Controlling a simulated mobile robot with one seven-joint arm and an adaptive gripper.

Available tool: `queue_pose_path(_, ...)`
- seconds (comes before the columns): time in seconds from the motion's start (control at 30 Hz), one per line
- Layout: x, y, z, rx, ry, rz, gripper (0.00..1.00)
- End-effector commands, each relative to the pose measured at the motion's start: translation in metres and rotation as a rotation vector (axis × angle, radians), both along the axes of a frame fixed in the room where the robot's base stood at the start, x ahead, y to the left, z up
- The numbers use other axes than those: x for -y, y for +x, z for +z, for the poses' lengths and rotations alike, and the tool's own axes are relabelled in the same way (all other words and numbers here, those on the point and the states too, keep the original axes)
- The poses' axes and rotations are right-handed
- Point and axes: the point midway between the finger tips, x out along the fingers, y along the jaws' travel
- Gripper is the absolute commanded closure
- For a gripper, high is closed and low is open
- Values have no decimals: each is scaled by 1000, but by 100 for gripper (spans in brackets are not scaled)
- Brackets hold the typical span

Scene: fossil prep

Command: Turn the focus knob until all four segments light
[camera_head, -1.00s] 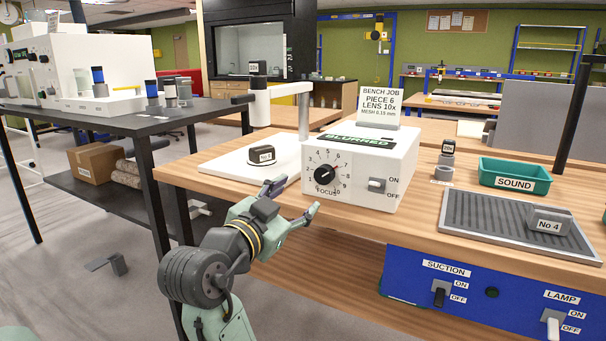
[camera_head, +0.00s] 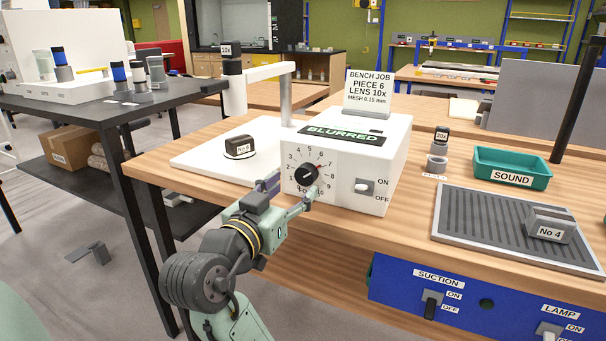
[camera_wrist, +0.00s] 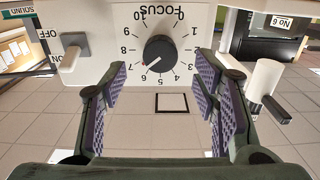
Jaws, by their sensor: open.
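The black focus knob (camera_head: 307,174) is on the front of a white box (camera_head: 346,180), inside a printed number dial. Its pointer mark is turned to about 7. A dark display strip on the box (camera_head: 345,135) reads BLURRED; I cannot make out separate lit segments. My gripper (camera_head: 291,190) is open in front of the dial, with its fingers pointing at the box. In the wrist view, upside down, the knob (camera_wrist: 160,53) lies ahead between the spread purple-padded fingers (camera_wrist: 161,78). Nothing is held, and I see no contact with the knob.
An ON/OFF switch (camera_head: 364,187) is right of the dial. A microscope arm (camera_head: 262,75) stands over a white stage (camera_head: 205,158) bearing a dark piece labelled No 6 (camera_head: 239,147). A teal SOUND tray (camera_head: 512,168) and a ribbed grey tray (camera_head: 470,235) lie to the right.

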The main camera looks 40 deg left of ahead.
Motion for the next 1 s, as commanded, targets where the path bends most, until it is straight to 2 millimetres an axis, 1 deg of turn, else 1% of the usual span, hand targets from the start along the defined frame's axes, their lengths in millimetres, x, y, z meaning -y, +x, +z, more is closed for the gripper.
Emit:
queue_pose_path(0.03, -1, 11, 1, -2, -2, -4, 45)
queue_pose_path(0.1, -5, 23, 1, -1, -1, -3, 45)
queue_pose_path(0.2, -8, 37, 1, -1, -1, -2, 45)
queue_pose_path(0.33, -11, 49, 1, 0, 1, -1, 45)
queue_pose_path(0.47, -13, 54, 0, 0, 1, 1, 45)
queue_pose_path(0.7, -13, 54, 0, 1, 1, 1, 45)
queue_pose_path(1.0, -13, 54, 0, 1, 1, 1, 65)
